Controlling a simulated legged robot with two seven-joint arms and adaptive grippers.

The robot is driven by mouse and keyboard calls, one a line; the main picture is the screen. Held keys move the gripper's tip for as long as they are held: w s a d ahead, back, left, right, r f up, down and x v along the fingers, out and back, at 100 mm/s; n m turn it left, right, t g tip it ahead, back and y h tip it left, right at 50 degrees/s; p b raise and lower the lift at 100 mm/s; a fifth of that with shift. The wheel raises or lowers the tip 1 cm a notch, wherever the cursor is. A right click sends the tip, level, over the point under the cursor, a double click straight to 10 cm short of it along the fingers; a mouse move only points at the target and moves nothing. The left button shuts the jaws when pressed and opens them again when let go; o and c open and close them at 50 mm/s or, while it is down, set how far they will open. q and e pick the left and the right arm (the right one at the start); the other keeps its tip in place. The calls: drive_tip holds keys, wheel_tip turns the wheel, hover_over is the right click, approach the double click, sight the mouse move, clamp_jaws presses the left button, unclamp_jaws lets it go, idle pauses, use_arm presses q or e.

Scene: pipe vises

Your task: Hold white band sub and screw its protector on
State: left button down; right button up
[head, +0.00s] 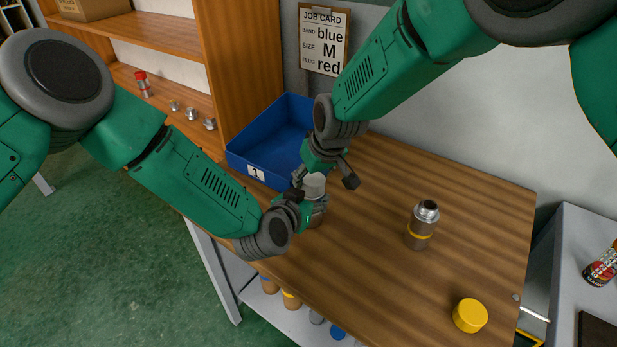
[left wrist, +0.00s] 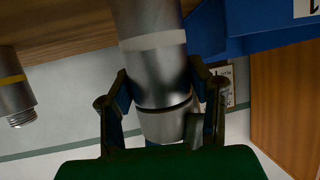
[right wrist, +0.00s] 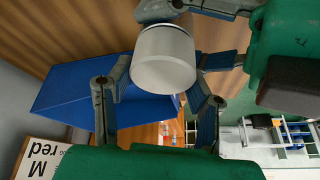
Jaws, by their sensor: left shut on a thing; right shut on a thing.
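The white band sub (left wrist: 152,42) is a grey metal cylinder with a white ring around it, standing at the blue tray's near corner in the head view, mostly hidden there by my grippers. My left gripper (head: 298,205) is shut around its body, with one finger on each side in the left wrist view (left wrist: 158,92). The pale grey-white protector (right wrist: 163,60) is between the fingers of my right gripper (head: 324,178), which is shut on it from above. It sits at the sub's top end, with a dark seam between them in the left wrist view. I cannot tell how far it is threaded.
A blue tray (head: 240,160) is just behind the grippers. A yellow-banded sub (head: 419,239) with bare threads stands upright to the right. A yellow protector (head: 470,315) lies near the table's front right. The wooden table (head: 370,260) is clear between them. A job card (head: 323,38) hangs behind.

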drive_tip(key=o, duration=1)
drive_tip(key=shift+w+d+r, duration=0.1)
drive_tip(key=shift+w+d, duration=0.05)
drive_tip(key=shift+w, duration=0.1)
drive_tip(key=shift+s+a, duration=0.1)
drive_tip(key=shift+a, duration=0.15)
drive_tip(key=shift+d, duration=0.1)
drive_tip(key=shift+r, duration=0.35)
drive_tip(key=shift+s+r, duration=0.1)
drive_tip(key=shift+r, duration=1.7)
drive_tip(key=shift+c, duration=0.4)
